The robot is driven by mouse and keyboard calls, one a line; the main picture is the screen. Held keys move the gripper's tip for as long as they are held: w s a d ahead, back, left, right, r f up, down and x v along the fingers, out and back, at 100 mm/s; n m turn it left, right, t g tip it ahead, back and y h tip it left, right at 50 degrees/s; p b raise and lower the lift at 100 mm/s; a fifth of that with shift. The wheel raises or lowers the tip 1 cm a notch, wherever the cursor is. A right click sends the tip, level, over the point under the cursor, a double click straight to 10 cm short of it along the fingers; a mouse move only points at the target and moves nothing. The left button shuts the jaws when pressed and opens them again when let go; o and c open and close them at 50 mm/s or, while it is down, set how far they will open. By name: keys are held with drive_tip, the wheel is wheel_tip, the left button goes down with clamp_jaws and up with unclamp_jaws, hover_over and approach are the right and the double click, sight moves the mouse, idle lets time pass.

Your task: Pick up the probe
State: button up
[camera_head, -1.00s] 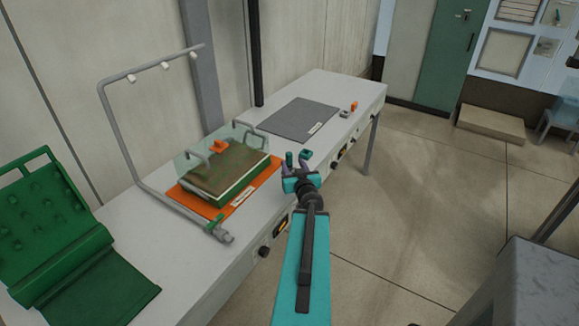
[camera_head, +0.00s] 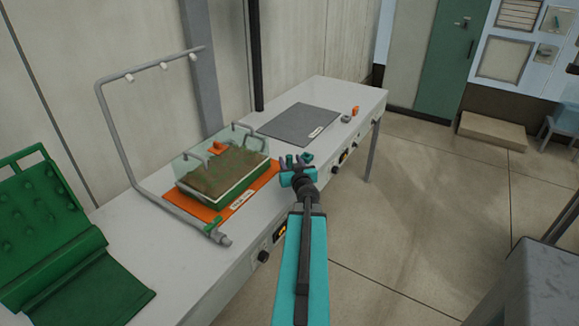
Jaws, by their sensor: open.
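I cannot tell for certain which thing is the probe. A small orange piece (camera_head: 355,110) and a small grey piece (camera_head: 346,118) lie on the bench's far end, right of the grey mat. Another orange piece (camera_head: 218,148) shows at the soil tray. My gripper (camera_head: 296,160) is open and seems empty, in front of the bench's front edge, to the right of the soil tray. It is apart from all these pieces.
A green soil tray (camera_head: 215,194) with clear walls and grey handles stands on an orange mat (camera_head: 268,180). A grey pipe frame (camera_head: 118,140) arches beside it. A grey mat (camera_head: 290,125) lies flat beyond. Green padded material (camera_head: 85,285) covers the near left bench.

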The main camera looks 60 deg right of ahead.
drive_tip(key=shift+w+d, duration=0.15)
drive_tip(key=shift+d, duration=0.05)
idle(0.3)
drive_tip(key=shift+r+x, duration=0.2)
drive_tip(key=shift+x, duration=2.35)
clamp_jaws()
drive_tip(key=shift+r, duration=0.15)
